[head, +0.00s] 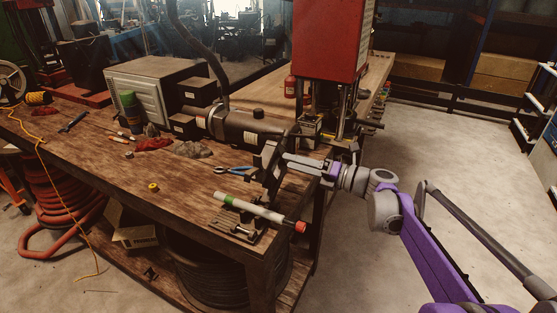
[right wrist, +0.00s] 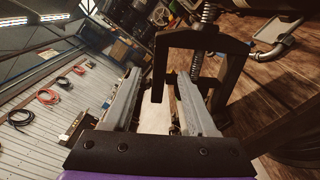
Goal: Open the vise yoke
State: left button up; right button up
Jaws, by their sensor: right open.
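The vise yoke (head: 270,160) is a dark metal frame at the right front corner of the workbench. In the right wrist view it is an upside-down U (right wrist: 200,42) with a spring-like screw above it. My right gripper (head: 288,158) reaches in from the right beside the yoke. In the right wrist view its open fingers (right wrist: 157,82) lie on either side of the yoke's left leg; contact is not clear. A white and green tube with a red end (head: 262,209) lies across the dark vise base (head: 238,227) below the yoke. My left gripper is out of view.
A red press (head: 330,40) stands right behind the yoke. A dark cylindrical motor (head: 250,128) and blue-handled pliers (head: 237,170) are on the workbench (head: 110,172) nearby. A yellow roll (head: 153,187) lies farther left. The floor (head: 450,150) on the right is clear.

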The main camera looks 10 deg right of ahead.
jog(key=v, duration=0.2)
jog(key=shift+s+d, duration=0.1)
jog(key=shift+d, duration=0.15)
jog(key=shift+a, duration=0.1)
jog(key=s+a+f+n+g+h+p, duration=0.1)
jog(key=s+a+f+n+g+h, duration=0.25)
jog(key=s+n, duration=0.5)
jog(key=s+a+f+n+g+h+p, duration=0.1)
jog(key=s+a+f+n+h, duration=0.25)
jog(key=s+f+n, duration=0.4)
jog(key=s+d+f+n+h+p, duration=0.1)
jog(key=s+d+f+n+h, duration=0.2)
jog(key=s+n, duration=0.6)
jog(key=s+d+f+n+h, duration=0.4)
jog(key=s+f+n, duration=0.1)
jog(key=s+n, duration=0.4)
jog(key=n, duration=0.2)
jog(key=shift+s+d+f+n+g+h+p, duration=0.2)
jog(key=shift+d+f+n+g+h+p, duration=0.1)
jog(key=shift+d+f+g+p, duration=0.05)
